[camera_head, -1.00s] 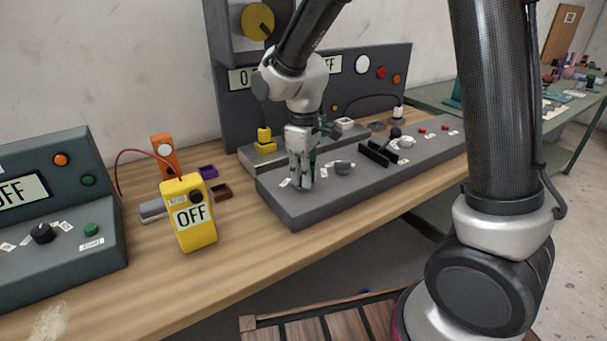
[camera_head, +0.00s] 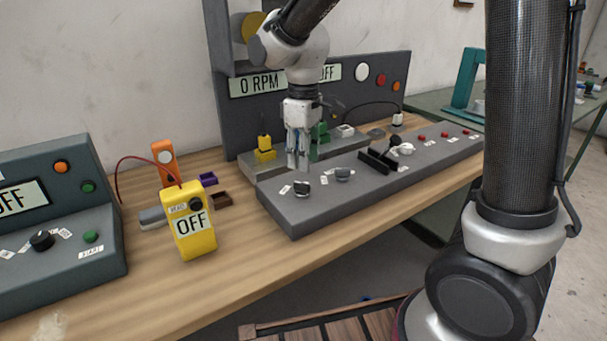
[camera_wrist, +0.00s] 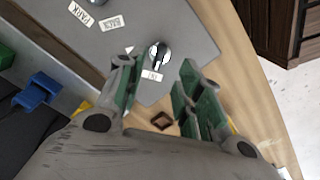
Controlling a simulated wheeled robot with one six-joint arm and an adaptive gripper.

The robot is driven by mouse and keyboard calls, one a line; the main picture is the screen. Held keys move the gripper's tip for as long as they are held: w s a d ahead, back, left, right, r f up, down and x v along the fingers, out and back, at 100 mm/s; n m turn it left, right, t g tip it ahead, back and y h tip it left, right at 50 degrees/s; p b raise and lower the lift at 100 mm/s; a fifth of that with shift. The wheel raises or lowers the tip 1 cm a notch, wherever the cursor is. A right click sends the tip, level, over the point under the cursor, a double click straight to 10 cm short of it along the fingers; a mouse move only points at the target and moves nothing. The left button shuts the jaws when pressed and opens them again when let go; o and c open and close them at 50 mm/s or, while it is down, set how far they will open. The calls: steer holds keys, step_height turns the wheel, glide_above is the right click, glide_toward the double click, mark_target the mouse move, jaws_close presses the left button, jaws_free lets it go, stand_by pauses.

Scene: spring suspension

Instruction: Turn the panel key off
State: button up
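The panel key (camera_head: 302,188) is a small dark and silver knob near the left end of the grey sloped control panel (camera_head: 300,212). In the wrist view the key (camera_wrist: 158,55) shows a pale bar across a round base, with a small white label beside it. My gripper (camera_head: 298,165) hangs just above and behind the key, apart from it. In the wrist view my gripper (camera_wrist: 160,100) has its two green-padded fingers spread, with nothing between them. The key lies beyond the fingertips.
Another knob (camera_head: 343,174) sits right of the key, then a black lever (camera_head: 380,158) and red buttons. A display reading 0 RPM (camera_head: 258,83) stands behind. A yellow OFF meter (camera_head: 190,222) stands left on the wooden bench. The bench front is clear.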

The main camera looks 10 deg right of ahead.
step_height(320, 180, up, 5)
steer(key=shift+f, duration=0.2)
steer(key=s+d+r+m+t, duration=0.2)
steer(key=s+d+m, duration=0.3)
steer(key=s+d, duration=0.5)
steer(key=s+d+r+m+t, duration=0.2)
steer(key=s+d+m, duration=0.3)
steer(key=s+d, duration=0.4)
steer(key=d, duration=0.3)
steer(key=shift+s+r, duration=0.35)
steer(key=shift+a, duration=0.1)
